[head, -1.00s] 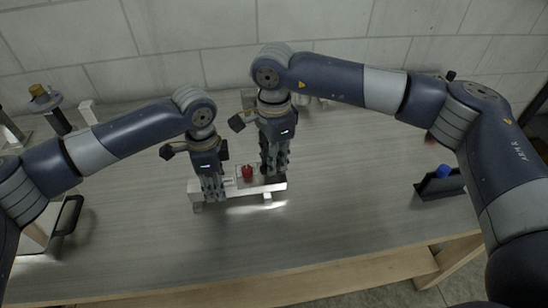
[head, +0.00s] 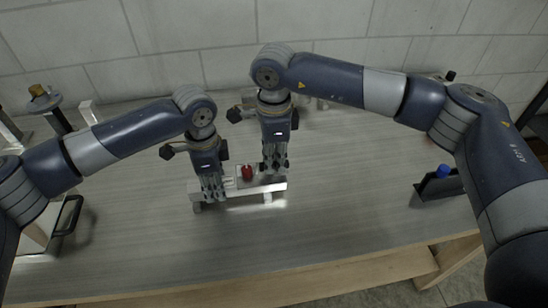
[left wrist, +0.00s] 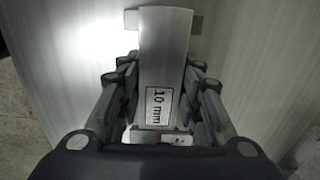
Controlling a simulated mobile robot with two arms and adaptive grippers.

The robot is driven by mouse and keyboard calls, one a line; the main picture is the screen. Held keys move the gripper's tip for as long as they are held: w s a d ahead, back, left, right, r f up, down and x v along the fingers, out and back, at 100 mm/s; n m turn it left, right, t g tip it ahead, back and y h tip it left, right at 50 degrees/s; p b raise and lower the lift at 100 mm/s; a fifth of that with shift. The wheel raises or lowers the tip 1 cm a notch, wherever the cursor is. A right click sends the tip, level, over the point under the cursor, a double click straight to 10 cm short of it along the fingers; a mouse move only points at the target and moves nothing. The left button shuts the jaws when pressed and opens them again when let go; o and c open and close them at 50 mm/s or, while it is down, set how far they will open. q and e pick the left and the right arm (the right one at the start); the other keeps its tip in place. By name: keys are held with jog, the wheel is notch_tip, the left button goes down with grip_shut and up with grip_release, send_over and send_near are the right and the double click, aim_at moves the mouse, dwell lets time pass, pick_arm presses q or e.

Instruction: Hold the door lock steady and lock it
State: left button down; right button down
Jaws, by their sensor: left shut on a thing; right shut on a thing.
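The door lock (head: 252,188) is a light metal bar fixture standing on the table in the middle of the head view. A red knob (head: 247,172) sits on it between my two grippers. My left gripper (head: 213,192) is shut on the lock's left end. In the left wrist view the lock's metal bar (left wrist: 165,50), with a "10 mm" label, lies between the fingers. My right gripper (head: 275,166) points down and is shut on the lock's right part, right of the red knob. Its fingers hide exactly which piece they hold.
A black holder with a blue-topped item (head: 443,171) stands at the right. At the left are a stand with a gold top (head: 37,91) and a case with a black handle (head: 70,212). The table front is clear.

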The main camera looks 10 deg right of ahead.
pick_arm(q)
jog(key=shift+f, duration=0.15)
pick_arm(e)
jog(key=shift+r, duration=0.1)
jog(key=c, duration=1.6)
grip_release()
jog(key=shift+o, duration=0.2)
notch_tip(320, 180, up, 12)
pick_arm(q)
jog(key=c, duration=1.1)
grip_release()
jog(key=shift+o, duration=0.2)
